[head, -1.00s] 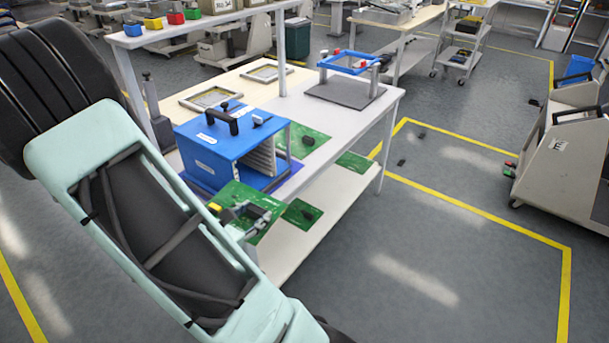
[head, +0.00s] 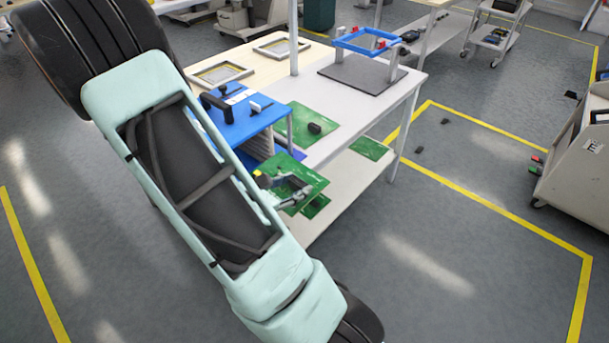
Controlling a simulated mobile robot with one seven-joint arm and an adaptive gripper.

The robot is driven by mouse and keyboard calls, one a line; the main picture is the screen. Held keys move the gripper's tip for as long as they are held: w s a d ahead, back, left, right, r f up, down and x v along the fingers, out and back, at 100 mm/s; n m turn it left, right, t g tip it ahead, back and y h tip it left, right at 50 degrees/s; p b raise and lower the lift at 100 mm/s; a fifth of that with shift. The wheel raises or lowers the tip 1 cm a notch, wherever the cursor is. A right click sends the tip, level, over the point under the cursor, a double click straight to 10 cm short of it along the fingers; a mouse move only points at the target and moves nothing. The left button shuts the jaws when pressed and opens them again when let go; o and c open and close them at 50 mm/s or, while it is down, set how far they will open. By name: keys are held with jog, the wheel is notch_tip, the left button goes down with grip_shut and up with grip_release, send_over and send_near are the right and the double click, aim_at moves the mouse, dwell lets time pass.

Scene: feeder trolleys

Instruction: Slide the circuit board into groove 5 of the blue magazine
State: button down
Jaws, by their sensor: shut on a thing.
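The blue magazine (head: 240,126) stands on the bench, its black handle on top. My pale green arm hides its left and lower parts. Its slotted side faces right; single grooves are too small to tell apart. My gripper (head: 288,192) is shut on the green circuit board (head: 308,178). The board is held roughly flat, in front of and right of the magazine's slotted side in the picture. Its left edge is partly behind my arm, so I cannot tell whether it touches the magazine.
Another green board (head: 296,114) with a black part lies on the bench right of the magazine. More green boards (head: 371,148) lie lower down. A blue frame fixture (head: 368,45) on a grey plate stands at the back right. Floor right of the bench is mostly clear; a trolley (head: 583,160) stands far right.

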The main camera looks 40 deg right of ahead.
aim_at(271, 174)
jog(key=shift+w+d, duration=0.1)
jog(key=shift+d, duration=0.4)
jog(key=shift+w+a+p, duration=0.15)
jog(key=shift+w+p, duration=0.4)
jog(key=shift+w, duration=1.25)
jog(key=shift+r, duration=0.1)
jog(key=shift+w+a, duration=0.1)
jog(key=shift+w, duration=0.05)
jog(key=shift+w, duration=0.15)
jog(key=shift+w+a+p, duration=0.1)
jog(key=shift+w+p, duration=0.25)
jog(key=shift+w, duration=0.9)
jog(key=shift+w+a, duration=0.1)
jog(key=shift+w, duration=0.75)
